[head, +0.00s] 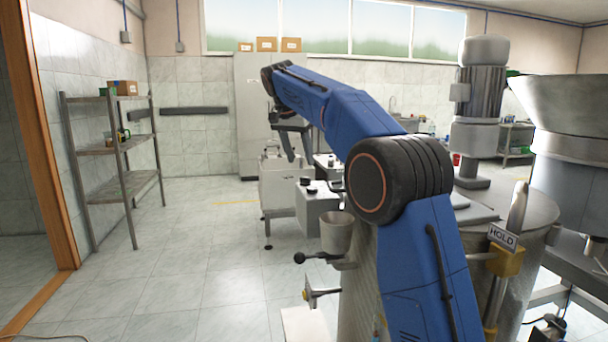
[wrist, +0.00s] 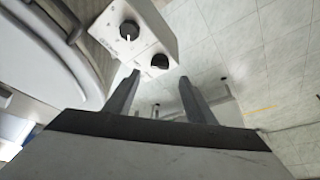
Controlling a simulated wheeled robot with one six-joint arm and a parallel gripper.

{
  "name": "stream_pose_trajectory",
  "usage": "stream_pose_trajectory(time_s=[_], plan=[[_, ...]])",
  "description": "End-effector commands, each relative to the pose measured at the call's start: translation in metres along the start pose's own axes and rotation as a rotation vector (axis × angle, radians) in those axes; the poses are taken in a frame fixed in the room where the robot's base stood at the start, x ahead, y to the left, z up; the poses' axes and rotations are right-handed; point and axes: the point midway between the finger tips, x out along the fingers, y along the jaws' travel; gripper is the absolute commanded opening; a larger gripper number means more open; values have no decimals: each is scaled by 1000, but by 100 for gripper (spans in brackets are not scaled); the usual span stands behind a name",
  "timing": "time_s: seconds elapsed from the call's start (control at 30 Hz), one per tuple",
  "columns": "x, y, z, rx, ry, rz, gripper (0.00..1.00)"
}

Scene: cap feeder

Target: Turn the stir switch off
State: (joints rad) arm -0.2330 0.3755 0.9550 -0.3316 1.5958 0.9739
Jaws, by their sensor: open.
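A light grey control box (head: 317,207) is fixed to the side of the steel vessel (head: 360,272), with dark knobs on top. The wrist view shows its face (wrist: 110,32) with two round black knobs. One knob (wrist: 129,30) has a white pointer mark; the other knob (wrist: 160,61) is plain dark from here. Labels are too small to read, so I cannot tell which is the stir switch. My gripper (head: 288,155) hangs above and behind the box. In the wrist view my gripper (wrist: 160,77) is open and empty, its fingertips framing the plain dark knob, apparently apart from it.
A motor (head: 482,85) stands on the vessel lid. A HOLD sign (head: 502,237) hangs at right near a large hopper (head: 565,105). A shelf (head: 105,152) stands left; the floor between is clear.

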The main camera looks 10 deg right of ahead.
Motion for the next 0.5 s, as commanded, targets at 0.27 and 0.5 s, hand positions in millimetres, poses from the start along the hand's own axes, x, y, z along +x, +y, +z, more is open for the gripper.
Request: stream_pose_trajectory(time_s=[0.27, 0.5], plan=[[46, 1, 0, 0, -1, 2, 50], [68, 1, 0, 0, 0, 1, 50]])
